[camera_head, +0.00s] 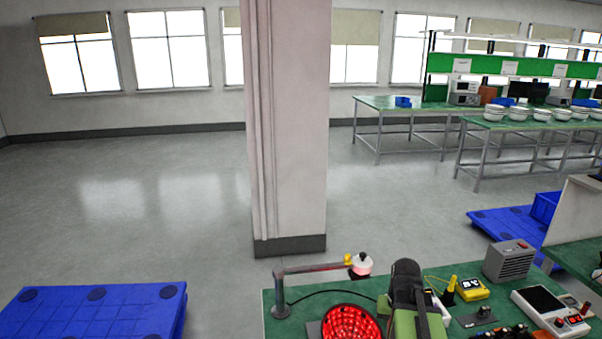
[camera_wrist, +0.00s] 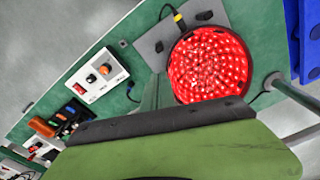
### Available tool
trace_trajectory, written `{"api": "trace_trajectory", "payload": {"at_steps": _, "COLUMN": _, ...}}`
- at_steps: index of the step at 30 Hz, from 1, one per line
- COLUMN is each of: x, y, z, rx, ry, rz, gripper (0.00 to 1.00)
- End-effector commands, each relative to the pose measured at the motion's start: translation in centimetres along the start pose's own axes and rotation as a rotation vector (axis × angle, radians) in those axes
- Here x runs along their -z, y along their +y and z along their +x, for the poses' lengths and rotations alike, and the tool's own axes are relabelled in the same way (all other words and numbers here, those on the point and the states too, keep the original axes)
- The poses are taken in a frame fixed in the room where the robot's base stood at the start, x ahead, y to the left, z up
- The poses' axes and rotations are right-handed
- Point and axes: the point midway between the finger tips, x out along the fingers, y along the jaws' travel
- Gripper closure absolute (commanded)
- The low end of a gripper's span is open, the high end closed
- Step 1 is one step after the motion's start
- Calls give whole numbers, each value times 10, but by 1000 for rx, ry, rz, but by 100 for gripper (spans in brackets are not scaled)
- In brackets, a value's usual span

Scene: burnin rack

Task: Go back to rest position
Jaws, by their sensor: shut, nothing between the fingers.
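My gripper (camera_wrist: 160,118) fills the lower part of the wrist view as a green body with a dark edge. It is shut and holds nothing. It hangs over the green bench top (camera_wrist: 132,30), beside a round lamp of lit red LEDs (camera_wrist: 208,66). In the head view my black and green arm (camera_head: 408,290) stands over the front of the bench, just right of the red LED lamp (camera_head: 351,324). The fingertips cannot be made out clearly in either view.
The bench carries a post with a horizontal bar (camera_head: 318,268), a grey vented box (camera_head: 510,261), a yellow meter (camera_head: 472,289) and a white device with a display (camera_head: 551,310). A pillar (camera_head: 290,130) rises behind. Blue pallets (camera_head: 95,312) lie left and right. Open floor lies left.

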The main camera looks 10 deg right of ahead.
Motion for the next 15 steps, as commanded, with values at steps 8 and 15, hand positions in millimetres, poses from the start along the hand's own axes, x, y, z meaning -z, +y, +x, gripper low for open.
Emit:
{"api": "trace_trajectory", "payload": {"at_steps": 8, "x": -35, "y": -154, "z": -2, "rx": 15, "ry": 18, "rz": -293, "gripper": 100}}
{"api": "trace_trajectory", "payload": {"at_steps": 15, "x": -63, "y": -196, "z": 45, "rx": 17, "ry": 3, "rz": -385, "gripper": 100}}
